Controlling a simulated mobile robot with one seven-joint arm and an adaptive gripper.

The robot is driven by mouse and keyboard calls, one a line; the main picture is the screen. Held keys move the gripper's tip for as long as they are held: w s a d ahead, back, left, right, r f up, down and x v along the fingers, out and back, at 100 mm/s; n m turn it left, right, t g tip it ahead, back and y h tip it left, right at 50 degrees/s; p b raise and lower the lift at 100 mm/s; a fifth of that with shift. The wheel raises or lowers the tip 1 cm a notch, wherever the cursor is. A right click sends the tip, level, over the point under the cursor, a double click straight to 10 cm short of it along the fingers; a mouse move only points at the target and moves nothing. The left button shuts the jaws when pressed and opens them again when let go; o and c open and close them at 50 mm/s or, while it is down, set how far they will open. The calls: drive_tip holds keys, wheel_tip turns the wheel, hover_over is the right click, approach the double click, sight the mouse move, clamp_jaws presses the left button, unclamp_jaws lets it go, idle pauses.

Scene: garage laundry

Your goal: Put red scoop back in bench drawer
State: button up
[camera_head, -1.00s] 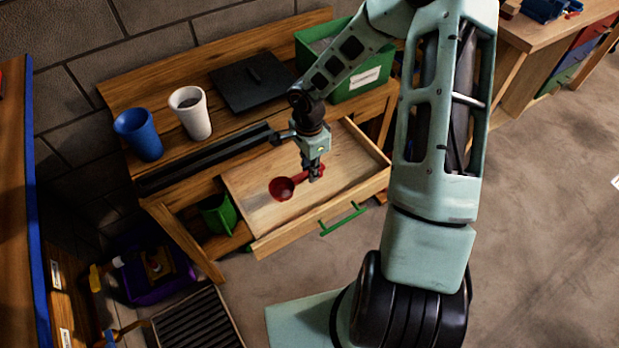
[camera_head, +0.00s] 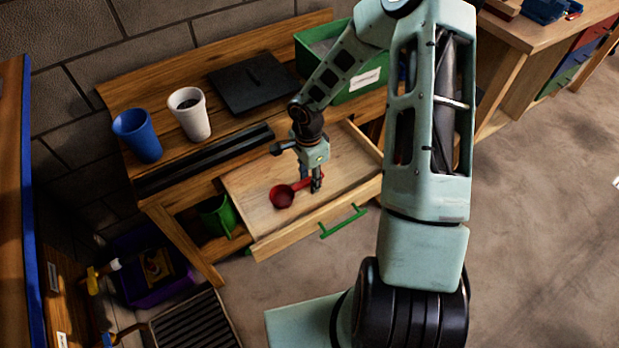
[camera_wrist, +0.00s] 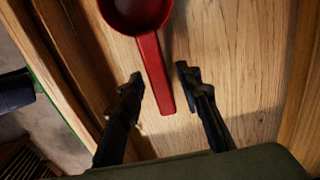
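The red scoop (camera_head: 282,197) lies in the open wooden bench drawer (camera_head: 250,188), on the drawer's floor. Its bowl is to the left and its handle points right toward my gripper (camera_head: 310,184). In the wrist view, the scoop's handle (camera_wrist: 152,62) runs down between the two spread fingers of my gripper (camera_wrist: 159,75), with a visible gap on each side. My gripper is open, low inside the drawer around the handle end. The drawer has a green handle (camera_head: 343,220) on its front.
A blue cup (camera_head: 138,136), a white cup (camera_head: 190,115), a black flat panel (camera_head: 254,83) and a green bin (camera_head: 352,88) stand on the bench. A green container (camera_head: 217,216) sits below the drawer. A purple bin (camera_head: 150,272) is at lower left.

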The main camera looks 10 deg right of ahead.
drive_tip(key=shift+r, duration=0.1)
wheel_tip(320, 180, up, 12)
drive_tip(key=p, duration=0.3)
idle(0.5)
